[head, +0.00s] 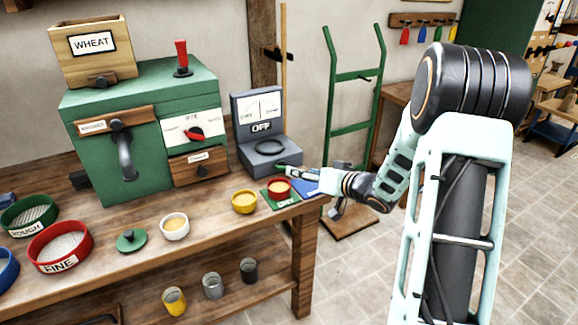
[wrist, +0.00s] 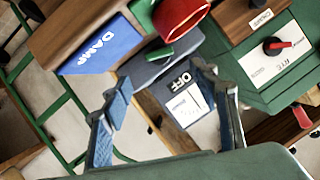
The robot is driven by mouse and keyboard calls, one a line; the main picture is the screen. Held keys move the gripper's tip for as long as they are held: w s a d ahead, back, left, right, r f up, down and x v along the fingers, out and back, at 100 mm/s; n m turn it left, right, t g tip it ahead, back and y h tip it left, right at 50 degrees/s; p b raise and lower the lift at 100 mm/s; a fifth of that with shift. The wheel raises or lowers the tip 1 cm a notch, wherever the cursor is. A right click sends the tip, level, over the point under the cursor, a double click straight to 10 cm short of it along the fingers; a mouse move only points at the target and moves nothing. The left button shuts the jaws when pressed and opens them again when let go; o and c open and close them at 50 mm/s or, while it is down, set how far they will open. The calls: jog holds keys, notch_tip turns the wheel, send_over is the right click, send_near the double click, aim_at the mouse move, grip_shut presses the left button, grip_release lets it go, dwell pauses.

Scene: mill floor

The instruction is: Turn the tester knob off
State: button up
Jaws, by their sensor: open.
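The tester (head: 262,150) is a blue-grey box at the back right of the bench, with an upright gauge panel marked OFF and a dark ring on its base. In the wrist view the tester's panel (wrist: 186,107) shows between the fingers, turned over. A green piece that looks like the knob (wrist: 158,54) lies on the base's slate face; its exact setting is hard to read. My gripper (head: 287,172) is at the tester's front right corner, fingers apart and empty. In the wrist view my gripper (wrist: 163,80) is spread, and whether it touches the knob cannot be told.
A red cup (head: 280,189) stands on the green DRY pad, next to the blue DAMP pad (wrist: 97,47). A yellow cup (head: 244,202) and white cup (head: 174,227) stand left. The green mill (head: 140,130) is left of the tester. A green hand truck (head: 354,75) stands behind.

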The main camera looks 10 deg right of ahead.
aim_at(284, 168)
jog(key=b+x, duration=0.1)
jog(key=x, duration=0.9)
jog(key=shift+r, duration=0.1)
